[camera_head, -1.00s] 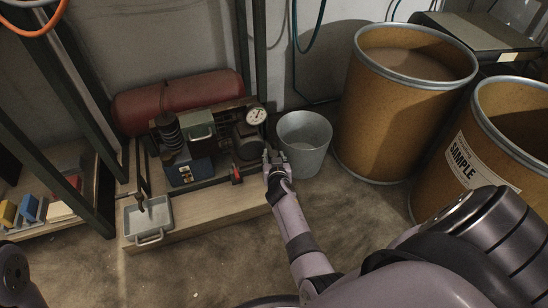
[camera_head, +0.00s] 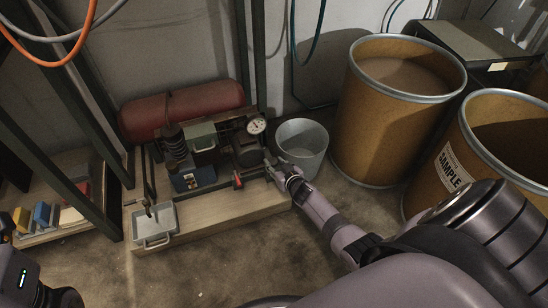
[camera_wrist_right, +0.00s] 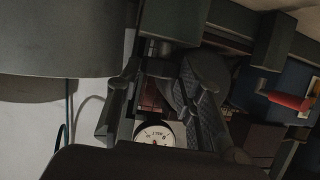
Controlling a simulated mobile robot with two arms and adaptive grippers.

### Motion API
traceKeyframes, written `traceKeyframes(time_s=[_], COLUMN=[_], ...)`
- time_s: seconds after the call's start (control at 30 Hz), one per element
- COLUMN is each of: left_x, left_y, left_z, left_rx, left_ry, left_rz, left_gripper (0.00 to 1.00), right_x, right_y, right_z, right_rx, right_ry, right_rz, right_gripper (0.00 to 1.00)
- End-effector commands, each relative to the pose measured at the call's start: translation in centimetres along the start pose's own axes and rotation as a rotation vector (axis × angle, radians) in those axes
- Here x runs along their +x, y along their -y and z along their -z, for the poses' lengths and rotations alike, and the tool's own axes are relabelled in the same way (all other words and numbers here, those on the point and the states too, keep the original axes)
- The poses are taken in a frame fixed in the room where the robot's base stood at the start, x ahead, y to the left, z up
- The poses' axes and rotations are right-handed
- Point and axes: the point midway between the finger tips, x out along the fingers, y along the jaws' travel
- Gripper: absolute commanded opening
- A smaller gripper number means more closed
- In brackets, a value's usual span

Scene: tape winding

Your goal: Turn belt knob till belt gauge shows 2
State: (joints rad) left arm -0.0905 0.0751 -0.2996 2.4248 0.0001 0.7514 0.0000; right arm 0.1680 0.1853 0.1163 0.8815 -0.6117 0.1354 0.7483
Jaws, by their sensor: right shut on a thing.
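The belt gauge (camera_head: 257,126) is a small round white dial at the right end of the machine. It also shows upside down in the right wrist view (camera_wrist_right: 155,135), with its lower part cut off; I cannot read its needle. My right gripper (camera_head: 275,166) is at the machine's right front, below the gauge. In the right wrist view its fingers (camera_wrist_right: 160,95) are shut on a small dark part, which I take to be the belt knob; the fingers mostly hide it. My left arm shows at the lower left, but its gripper does not.
A grey bucket (camera_head: 302,146) stands close to the right of my right gripper. Two large brown drums (camera_head: 385,125) stand further right. A red-handled lever (camera_head: 238,181) is left of the gripper. A grey tray (camera_head: 155,227) sits at the base's left end. The front floor is clear.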

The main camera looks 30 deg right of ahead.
Motion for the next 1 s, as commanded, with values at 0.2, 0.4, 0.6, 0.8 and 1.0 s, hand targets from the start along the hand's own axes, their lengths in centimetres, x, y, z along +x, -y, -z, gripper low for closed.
traceKeyframes(time_s=[0.2, 0.4, 0.6, 0.8, 1.0], left_x=[-0.44, -0.4, -0.05, 0.17, 0.41], left_y=[0.04, -0.01, -0.08, -0.14, -0.16], left_z=[0.01, 0.02, 0.01, -0.14, -0.05], left_rx=[-0.004, -0.001, 0.002, 0.003, 0.003], left_ry=[0.025, 0.005, -0.017, -0.021, -0.029], left_rz=[0.01, 0.003, -0.007, -0.013, -0.016], left_gripper=[0.4, 0.4, 0.4, 0.4, 0.4], right_x=[0.12, 0.3, 0.39, 0.38, 0.37], right_y=[-0.83, -1.04, -1.09, -1.11, -1.07], right_z=[0.14, -0.07, 0.03, 0.15, 0.21], right_rx=[-0.077, -0.126, -0.159, -0.174, -0.178], right_ry=[0.0, -0.001, -0.002, -0.003, -0.003], right_rz=[0.168, 0.294, 0.379, 0.421, 0.431], right_gripper=[0.06, 0.06, 0.06, 0.06, 0.06])
